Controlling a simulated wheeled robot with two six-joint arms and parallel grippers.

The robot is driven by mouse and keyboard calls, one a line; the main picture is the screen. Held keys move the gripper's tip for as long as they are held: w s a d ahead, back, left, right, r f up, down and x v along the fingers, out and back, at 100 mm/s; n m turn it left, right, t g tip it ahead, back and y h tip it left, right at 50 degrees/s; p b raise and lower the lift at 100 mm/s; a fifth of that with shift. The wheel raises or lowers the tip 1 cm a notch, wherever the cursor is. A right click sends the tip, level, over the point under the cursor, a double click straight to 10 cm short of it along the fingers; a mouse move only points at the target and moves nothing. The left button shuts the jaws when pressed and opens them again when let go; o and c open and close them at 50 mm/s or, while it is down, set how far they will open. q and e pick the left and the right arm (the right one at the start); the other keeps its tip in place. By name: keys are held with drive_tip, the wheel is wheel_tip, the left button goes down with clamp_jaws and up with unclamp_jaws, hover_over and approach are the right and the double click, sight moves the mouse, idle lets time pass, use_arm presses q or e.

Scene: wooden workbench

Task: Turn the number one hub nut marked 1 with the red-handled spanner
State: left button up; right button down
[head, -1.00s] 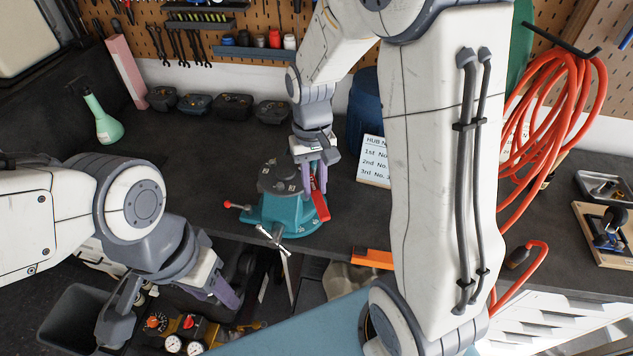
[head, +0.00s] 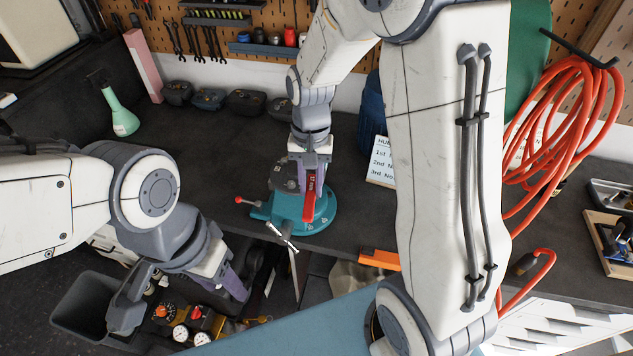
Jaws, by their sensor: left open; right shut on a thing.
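The red-handled spanner (head: 309,200) is held in my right gripper (head: 310,172), which is shut on it over the vise. Its red handle points toward the bench's front edge. The teal vise (head: 318,218) stands at the bench front with a dark grey hub (head: 280,181) on top. My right gripper covers part of the hub, so the nut marked 1 and the spanner's fit on it are hidden. My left gripper (head: 238,290) is open and empty, low at the left in front of the bench, apart from the vise.
A sign (head: 382,160) with a list stands behind the vise, partly covered by my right arm. Several dark bins (head: 245,103) line the back. A green flask (head: 122,120) stands at the left. An orange object (head: 380,259) lies at the front edge. Bench left of the vise is clear.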

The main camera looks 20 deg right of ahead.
sight(294, 193)
drive_tip(key=shift+w+a+m, duration=0.2)
drive_tip(key=shift+a+m, duration=0.1)
drive_tip(key=shift+m, duration=0.1)
drive_tip(key=shift+w+a+r+m+p, duration=0.1)
drive_tip(key=shift+w+a+m+p, duration=0.35)
drive_tip(key=shift+m, duration=0.25)
drive_tip(key=shift+w+a+m, duration=0.1)
drive_tip(key=shift+a+m, duration=0.2)
drive_tip(key=shift+m, duration=0.1)
drive_tip(key=shift+w+a+m+t+p, duration=0.35)
drive_tip(key=shift+m+p, duration=0.1)
drive_tip(key=shift+m, duration=0.15)
drive_tip(key=shift+w+a+m, duration=0.15)
drive_tip(key=shift+w+m, duration=0.1)
drive_tip(key=shift+m, duration=0.15)
drive_tip(key=shift+s+d+n, duration=0.3)
drive_tip(key=shift+s+n, duration=0.05)
drive_tip(key=shift+n, duration=0.25)
